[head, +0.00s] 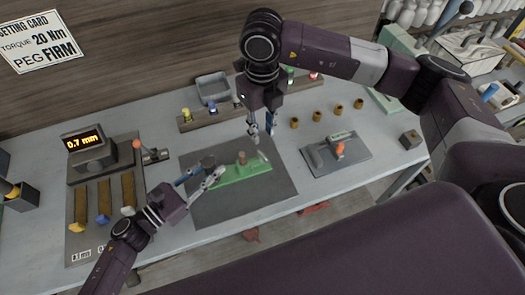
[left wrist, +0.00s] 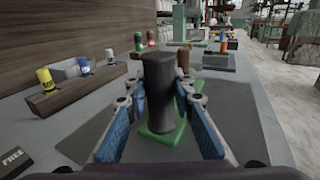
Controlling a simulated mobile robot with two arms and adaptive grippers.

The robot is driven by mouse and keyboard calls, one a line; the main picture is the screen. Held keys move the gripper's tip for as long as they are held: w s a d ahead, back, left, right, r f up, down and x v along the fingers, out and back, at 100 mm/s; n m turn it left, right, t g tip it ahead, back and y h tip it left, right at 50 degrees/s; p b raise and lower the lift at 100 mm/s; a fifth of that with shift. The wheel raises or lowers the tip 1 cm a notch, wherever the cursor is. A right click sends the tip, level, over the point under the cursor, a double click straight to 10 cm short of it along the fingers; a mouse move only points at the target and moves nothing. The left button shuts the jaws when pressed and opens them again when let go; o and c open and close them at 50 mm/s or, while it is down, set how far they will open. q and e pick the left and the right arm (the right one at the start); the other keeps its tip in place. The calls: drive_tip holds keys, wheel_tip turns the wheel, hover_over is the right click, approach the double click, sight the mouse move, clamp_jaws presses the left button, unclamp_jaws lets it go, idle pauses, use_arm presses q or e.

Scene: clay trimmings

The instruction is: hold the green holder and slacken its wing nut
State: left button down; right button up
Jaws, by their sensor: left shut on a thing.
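The green holder (head: 238,176) lies on a dark mat in the middle of the table. It has a dark grey upright cylinder (head: 208,161) at its left end and a reddish-brown post (head: 241,157) near its middle. A small pale piece (head: 263,155) shows at its right end; I cannot tell whether this is the wing nut. My left gripper (head: 203,181) is shut on the dark cylinder, which stands between its blue pads in the left wrist view (left wrist: 160,95). My right gripper (head: 262,132) is open and empty, above the holder's right end and apart from it.
The dark mat (head: 285,194) has bare room around the holder. A grey plate with an orange-topped fixture (head: 340,150) is to the right. A display reading 0.7 mm (head: 83,141) stands left. Several brown cylinders (head: 294,122) and a wooden rack (head: 199,121) are behind.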

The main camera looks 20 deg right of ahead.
sight(262, 155)
wheel_tip(262, 155, down, 11)
drive_tip(key=shift+r, duration=0.2)
drive_tip(key=shift+c, duration=0.5)
clamp_jaws()
